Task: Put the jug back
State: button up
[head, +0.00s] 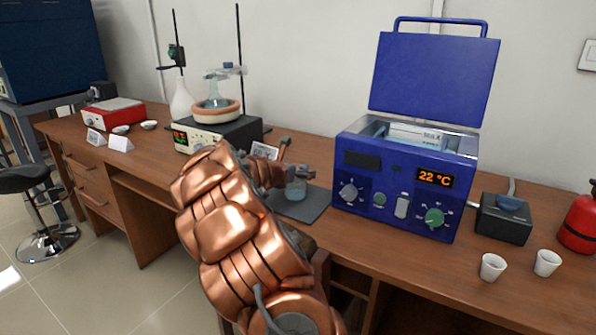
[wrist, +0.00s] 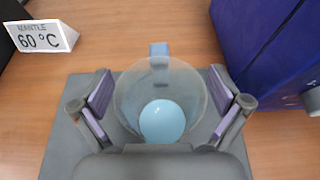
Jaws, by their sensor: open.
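The jug (wrist: 160,78) is a clear vessel with a light blue handle and pale blue contents at its bottom. It stands upright on a dark grey mat (wrist: 62,140) on the bench. My gripper (wrist: 162,100) is open, with one purple-padded finger on each side of the jug and a visible gap to it. In the head view the jug (head: 296,189) shows at my gripper (head: 290,178), its upper part partly hidden. The mat (head: 312,208) lies left of the blue water bath.
The blue bath (head: 400,188) with raised lid (head: 434,78) stands close on the right, reading 22 °C. A heating mantle (head: 216,110) with a flask is behind left, near a "MANTLE 60 °C" card (wrist: 42,37). Two white cups (head: 493,266) stand near the front right edge.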

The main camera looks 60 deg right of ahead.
jog(key=shift+r, duration=0.2)
jog(key=p+v, duration=0.1)
jog(key=v, duration=1.1)
dwell(0.5)
jog(key=s+a+r+m+g+y+p, duration=0.1)
jog(key=s+a+r+m+y+p, duration=0.1)
jog(key=s+a+r+m+p, duration=0.3)
jog(key=s+a+r+m+y+p, duration=0.1)
jog(key=s+a+r+m+p, duration=0.1)
jog(key=s+a+m+p, duration=0.3)
jog(key=s+a+m+y+p, duration=0.2)
jog(key=s+a, duration=0.3)
jog(key=a, duration=0.7)
jog(key=s+a+r+m+y+p, duration=0.1)
jog(key=s+a+m+y+p, duration=0.2)
jog(key=a, duration=0.9)
jog(key=s+a+r+m+g+y+p, duration=0.1)
jog(key=s+a+m+y+p, duration=0.2)
jog(key=a, duration=0.9)
jog(key=s+y+p, duration=0.1)
jog(key=s+y, duration=0.2)
jog(key=s, duration=0.2)
jog(key=shift+a+r, duration=0.2)
jog(key=shift+a, duration=0.1)
